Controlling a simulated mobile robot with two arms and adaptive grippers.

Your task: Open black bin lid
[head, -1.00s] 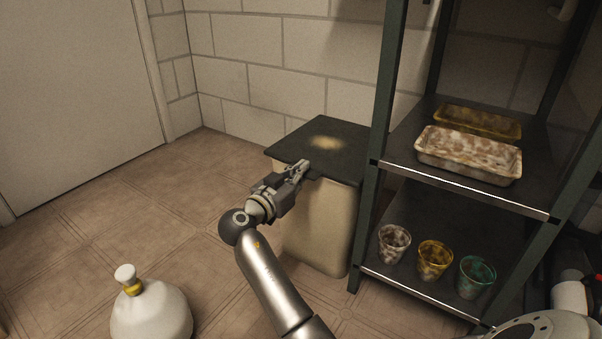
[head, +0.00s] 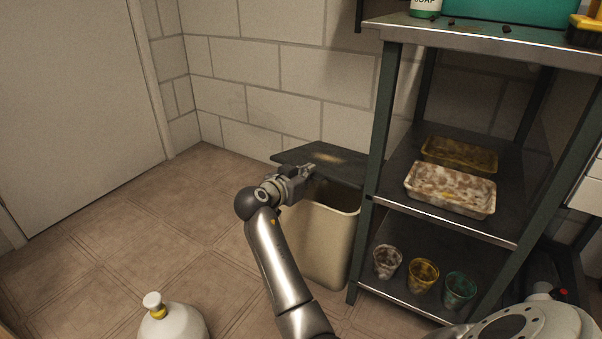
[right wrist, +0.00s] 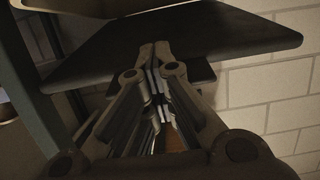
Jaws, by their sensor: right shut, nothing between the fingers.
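The bin (head: 325,245) is a cream box beside the shelf rack, with a flat black lid (head: 335,158). The lid is tilted up at its front edge, and a dark gap shows between it and the bin's rim. My right gripper (head: 308,170) is at the lid's front edge, shut and empty. In the right wrist view its closed fingertips (right wrist: 155,50) lie against or just under the black lid (right wrist: 215,35); I cannot tell whether they touch. My left gripper is not in view.
The dark metal rack (head: 376,140) stands close on the bin's right, holding trays (head: 450,190) and several cups (head: 423,277). A white bottle (head: 172,322) stands on the floor at lower left. The floor left of the bin is clear.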

